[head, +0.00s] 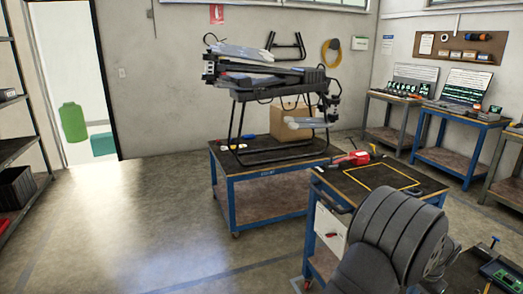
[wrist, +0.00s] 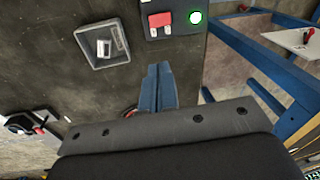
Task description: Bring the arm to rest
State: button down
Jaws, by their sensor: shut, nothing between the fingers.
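My gripper (wrist: 159,70) is in the middle of the wrist view, its two bluish fingers together with nothing between them. It is over a dark worn surface, and I cannot tell how high. In the head view my dark grey arm fills the lower right, and I cannot make out the gripper there. The spray drone (head: 265,72) stands folded on its black legs on a blue-framed table (head: 270,190), apart from my arm.
In the wrist view a grey tray (wrist: 88,60) holds small pale pieces, beside a box with a red switch (wrist: 160,20) and a lit green button (wrist: 195,17). A blue-framed cart (head: 325,195) carries a red tool (head: 350,158). Floor at left is clear.

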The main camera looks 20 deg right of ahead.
jog(key=shift+m, duration=0.8)
jog(key=r, duration=0.1)
jog(key=s+r, duration=0.1)
jog(key=r, duration=0.2)
jog(key=shift+s+a+r, duration=0.1)
jog(key=shift+s+a, duration=0.05)
jog(key=shift+s, duration=0.25)
jog(key=w+f+n, duration=0.2)
jog(key=f, duration=0.4)
jog(key=w+f+n, duration=0.2)
jog(key=f, duration=0.4)
jog(key=w+f+n+g+h, duration=0.1)
jog(key=w+f+n, duration=0.1)
jog(key=f, duration=0.3)
jog(key=shift+w+a+f, duration=0.15)
jog(key=shift+w+f, duration=0.1)
jog(key=shift+f, duration=0.85)
jog(key=shift+r, duration=0.15)
